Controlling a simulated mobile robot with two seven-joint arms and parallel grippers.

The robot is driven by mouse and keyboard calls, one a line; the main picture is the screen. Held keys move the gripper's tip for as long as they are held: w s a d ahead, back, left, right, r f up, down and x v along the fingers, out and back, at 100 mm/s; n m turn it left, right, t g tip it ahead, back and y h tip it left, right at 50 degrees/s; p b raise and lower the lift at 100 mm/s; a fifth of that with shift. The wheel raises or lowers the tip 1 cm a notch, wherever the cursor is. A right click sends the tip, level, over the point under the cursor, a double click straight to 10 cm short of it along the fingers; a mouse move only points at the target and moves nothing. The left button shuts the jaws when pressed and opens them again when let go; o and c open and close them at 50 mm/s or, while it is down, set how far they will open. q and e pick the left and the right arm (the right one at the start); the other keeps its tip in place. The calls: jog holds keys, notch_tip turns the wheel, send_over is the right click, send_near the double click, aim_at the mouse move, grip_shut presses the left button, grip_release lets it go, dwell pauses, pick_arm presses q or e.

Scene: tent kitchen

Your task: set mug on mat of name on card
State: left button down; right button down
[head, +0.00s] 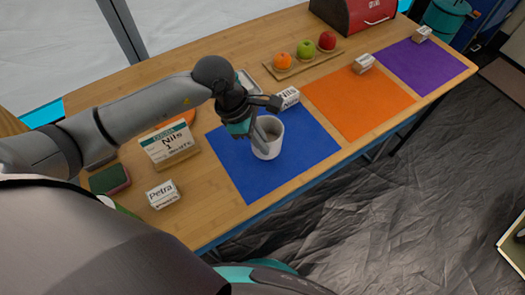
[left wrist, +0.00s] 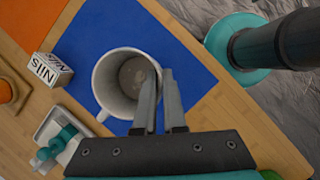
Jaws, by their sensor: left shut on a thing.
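A white mug (head: 268,138) is upright at the blue mat (head: 258,184); I cannot tell if its base touches the mat. My left gripper (head: 262,133) is shut on the mug's wall. In the left wrist view the fingers (left wrist: 162,100) straddle the rim of the mug (left wrist: 112,88), one inside and one outside. A card (head: 167,143) reading "Nils", "1" and what looks like "white" stands at the left. A name block reading "Nils" (head: 288,97) sits at the blue mat's far edge; it also shows in the left wrist view (left wrist: 48,70). My right gripper is out of view.
An orange mat (head: 355,105) and a purple mat (head: 428,66), each with a white block, lie to the right. A "Petra" block (head: 163,194) and a sponge (head: 110,180) are at the left. A fruit board (head: 305,62) and a red box (head: 350,12) stand behind.

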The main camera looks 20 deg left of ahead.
pick_arm(q)
jog(key=shift+f+b, duration=0.4)
jog(key=shift+f, duration=1.65)
jog(key=shift+f, duration=0.1)
jog(key=c, duration=1)
grip_release()
jog(key=shift+r, duration=0.3)
jog(key=p+v, duration=0.2)
jog(key=v, duration=0.9)
jog(key=shift+a+r, duration=0.25)
jog(key=shift+r, duration=0.05)
